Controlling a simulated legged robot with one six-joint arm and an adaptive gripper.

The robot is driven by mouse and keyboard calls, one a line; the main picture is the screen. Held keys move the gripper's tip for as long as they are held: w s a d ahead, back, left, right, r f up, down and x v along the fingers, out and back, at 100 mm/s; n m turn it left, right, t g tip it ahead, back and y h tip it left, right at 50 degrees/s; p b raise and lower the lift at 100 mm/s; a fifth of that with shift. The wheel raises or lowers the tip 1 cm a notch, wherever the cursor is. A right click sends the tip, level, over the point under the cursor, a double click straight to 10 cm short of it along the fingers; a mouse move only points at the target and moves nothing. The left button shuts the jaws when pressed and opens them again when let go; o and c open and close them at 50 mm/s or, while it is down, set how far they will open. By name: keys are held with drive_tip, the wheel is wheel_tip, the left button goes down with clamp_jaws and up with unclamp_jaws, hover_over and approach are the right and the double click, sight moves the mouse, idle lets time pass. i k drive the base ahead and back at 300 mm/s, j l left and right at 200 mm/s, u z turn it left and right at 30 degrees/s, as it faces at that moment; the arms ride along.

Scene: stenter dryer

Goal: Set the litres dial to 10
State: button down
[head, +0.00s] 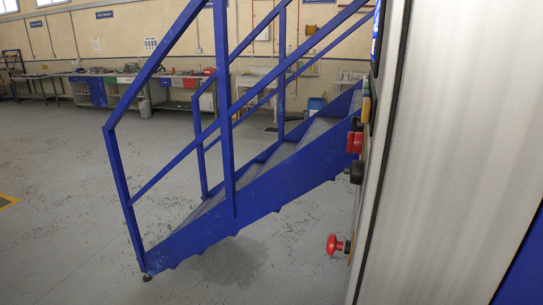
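A control panel shows edge-on along the left side of a pale metal cabinet (460,120) at the right. Sticking out from it are a red knob (354,142), a black knob (355,171) just below it, and a red mushroom button (335,245) lower down. A small yellowish part (366,107) sits above them. The panel face is turned away, so no scale or lettering can be read. I cannot tell which control, if any, is the litres dial, or its setting. My gripper is not in view.
A blue metal staircase (253,210) with railings stands left of the cabinet, close to the panel. Open grey floor (70,190) lies to the left. Workbenches (92,92) with drawers and a bin (145,108) line the far wall.

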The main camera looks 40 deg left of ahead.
sight(355, 173)
drive_tip(key=k+j+u, duration=0.1)
drive_tip(key=j+u, duration=0.15)
drive_tip(key=u, duration=0.15)
drive_tip(key=k+j+u, duration=0.1)
drive_tip(key=j+u, duration=0.3)
drive_tip(key=i+j+u, duration=0.1)
drive_tip(key=i, duration=0.3)
